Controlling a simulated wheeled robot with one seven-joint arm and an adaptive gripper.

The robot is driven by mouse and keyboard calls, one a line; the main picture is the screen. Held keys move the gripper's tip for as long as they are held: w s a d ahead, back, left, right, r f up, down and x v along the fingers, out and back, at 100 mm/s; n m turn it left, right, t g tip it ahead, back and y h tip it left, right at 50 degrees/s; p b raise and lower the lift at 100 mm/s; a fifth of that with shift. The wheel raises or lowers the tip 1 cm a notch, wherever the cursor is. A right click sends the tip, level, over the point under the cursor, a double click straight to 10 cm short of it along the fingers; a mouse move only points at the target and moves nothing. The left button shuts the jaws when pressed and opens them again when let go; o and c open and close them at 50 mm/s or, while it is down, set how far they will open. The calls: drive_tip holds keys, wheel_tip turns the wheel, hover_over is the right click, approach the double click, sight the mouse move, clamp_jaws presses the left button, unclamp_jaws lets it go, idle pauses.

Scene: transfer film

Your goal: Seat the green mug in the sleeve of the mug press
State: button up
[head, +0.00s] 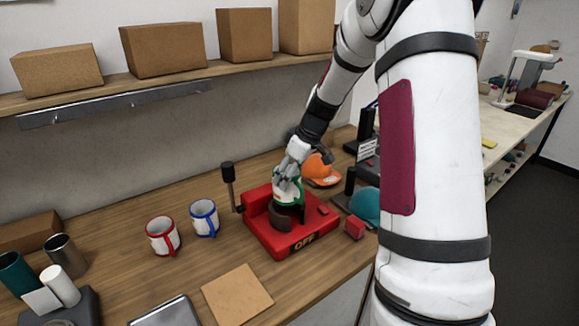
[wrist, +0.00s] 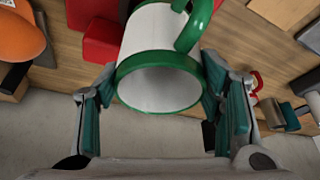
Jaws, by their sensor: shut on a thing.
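The green mug (head: 288,188), white with a green rim and handle, is held by my gripper (head: 286,178) over the red mug press (head: 262,232). In the wrist view the mug (wrist: 160,45) sits between the two fingers of my gripper (wrist: 165,88), its open mouth facing the camera and its handle pointing up and right. The dark brown sleeve (head: 281,217) of the press is directly below the mug in the head view. The mug's lower end is at or just above the sleeve; I cannot tell whether it is inside. The press reads OFF.
A red-trimmed mug (head: 163,236) and a blue-trimmed mug (head: 205,217) stand left of the press. The press lever (head: 228,180) stands upright at its left. An orange cap (head: 320,170) and a teal cap (head: 365,204) are on the right. A brown sheet (head: 237,296) lies in front.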

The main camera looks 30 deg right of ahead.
sight(290, 197)
drive_tip(key=shift+f, duration=0.8)
drive_tip(key=shift+p, duration=0.4)
idle(1.5)
drive_tip(key=shift+f, duration=3.45)
drive_tip(key=o, duration=2)
drive_tip(key=shift+s+r, duration=0.1)
drive_tip(key=v, duration=1.1)
drive_tip(key=shift+s+d+r, duration=0.1)
drive_tip(key=shift+r, duration=0.3)
